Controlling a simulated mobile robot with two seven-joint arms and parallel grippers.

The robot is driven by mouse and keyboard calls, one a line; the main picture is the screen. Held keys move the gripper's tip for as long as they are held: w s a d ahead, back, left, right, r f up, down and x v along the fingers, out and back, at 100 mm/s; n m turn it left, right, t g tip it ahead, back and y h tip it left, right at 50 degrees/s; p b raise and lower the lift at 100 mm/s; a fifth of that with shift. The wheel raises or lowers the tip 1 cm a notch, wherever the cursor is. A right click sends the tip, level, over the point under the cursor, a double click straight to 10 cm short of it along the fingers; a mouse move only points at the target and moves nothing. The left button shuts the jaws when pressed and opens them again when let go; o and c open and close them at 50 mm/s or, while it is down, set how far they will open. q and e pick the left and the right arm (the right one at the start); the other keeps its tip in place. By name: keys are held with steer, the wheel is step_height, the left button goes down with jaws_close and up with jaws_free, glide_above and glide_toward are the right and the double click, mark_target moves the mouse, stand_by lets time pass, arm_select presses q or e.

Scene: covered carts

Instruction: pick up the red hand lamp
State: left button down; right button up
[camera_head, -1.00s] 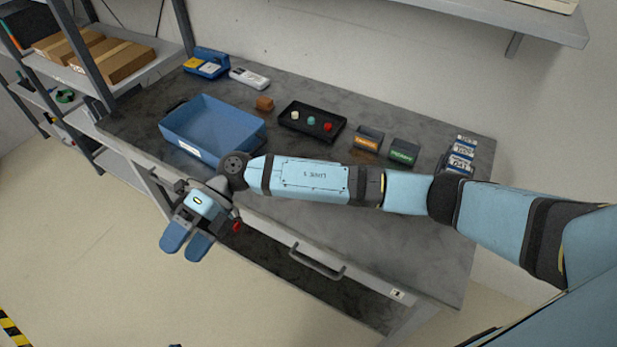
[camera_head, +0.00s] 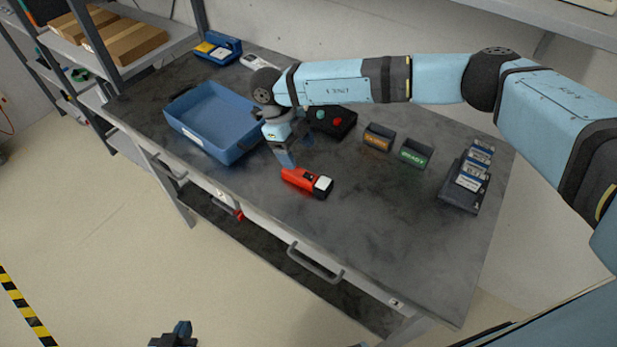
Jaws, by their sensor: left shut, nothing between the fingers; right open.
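I cannot tell whether a fingertip touches the lamp. My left gripper (camera_head: 178,334) shows at the bottom edge, over the floor in front of the bench; it is shut and empty.
A blue tray (camera_head: 240,153) stands left of my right gripper. A black tray (camera_head: 345,129) with coloured buttons is partly behind my arm. Small labelled bins (camera_head: 416,153) and a card rack (camera_head: 461,193) stand to the right. The bench front right of the lamp is clear.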

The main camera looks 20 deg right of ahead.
mark_target(306, 174)
steer(key=shift+x, duration=1.15)
steer(key=x, duration=0.1)
steer(key=p+x, duration=0.1)
steer(key=x, duration=0.3)
steer(key=shift+w+a+f+p, duration=0.2)
steer(key=shift+w+f+p, duration=0.05)
steer(key=shift+w+p, duration=0.1)
steer(key=c, duration=1.1)
